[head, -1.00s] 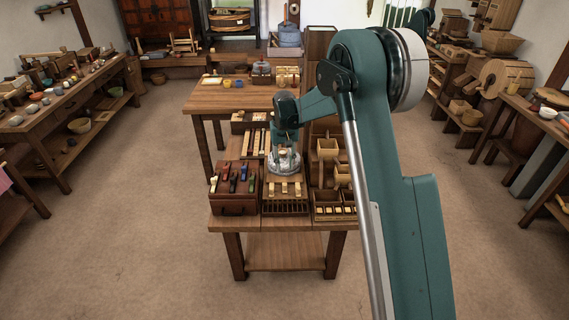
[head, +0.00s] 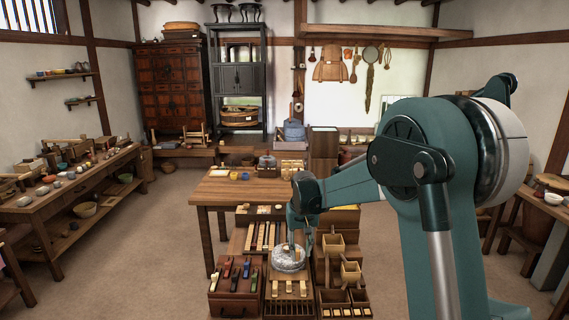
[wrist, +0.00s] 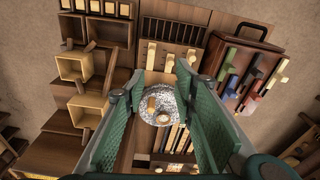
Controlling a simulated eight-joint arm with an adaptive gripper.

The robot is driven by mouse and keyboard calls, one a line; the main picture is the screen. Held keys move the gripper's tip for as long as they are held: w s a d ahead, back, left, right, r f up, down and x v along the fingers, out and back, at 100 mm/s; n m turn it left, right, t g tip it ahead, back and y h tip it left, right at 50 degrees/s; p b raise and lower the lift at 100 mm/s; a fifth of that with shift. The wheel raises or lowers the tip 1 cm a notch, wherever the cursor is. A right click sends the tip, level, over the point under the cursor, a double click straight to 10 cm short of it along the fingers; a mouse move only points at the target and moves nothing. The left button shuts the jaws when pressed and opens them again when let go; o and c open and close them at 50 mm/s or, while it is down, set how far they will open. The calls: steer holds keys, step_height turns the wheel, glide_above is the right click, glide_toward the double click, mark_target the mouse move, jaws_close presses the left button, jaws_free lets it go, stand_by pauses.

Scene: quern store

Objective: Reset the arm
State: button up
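My gripper (wrist: 161,73) is open, its two green fingers wide apart with nothing held between them. In the wrist view a speckled grey round stone (wrist: 166,112) shows between the fingers, apparently beyond them, with a small wooden peg and a pale round spot on top. In the head view my wrist (head: 303,195) hangs above this grey stone (head: 286,264), which sits among wooden trays on the low table. The fingertips are hard to make out there, and their height over the stone is unclear.
A dark red box with coloured-handled tools (head: 223,292) stands left of the stone. Open wooden boxes (head: 334,246) stand close on its right. A taller table (head: 222,190) is behind. Side benches line the room; the floor between is clear.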

steer(key=s+d+r+t, duration=0.2)
steer(key=s+d+r, duration=0.3)
steer(key=s+r, duration=0.45)
steer(key=s+d+r+t, duration=0.1)
steer(key=s+d+r, duration=0.45)
steer(key=s, duration=0.75)
steer(key=s+d+f+t, duration=0.1)
steer(key=s+d, duration=0.1)
steer(key=s, duration=1)
steer(key=s+d+f+m+t, duration=0.1)
steer(key=s+d+t, duration=0.1)
steer(key=s, duration=1)
steer(key=shift+s+d+f+m, duration=0.15)
steer(key=shift+d+f+m, duration=0.15)
steer(key=shift+d, duration=0.4)
steer(key=shift+o, duration=0.3)
steer(key=shift+r, duration=0.1)
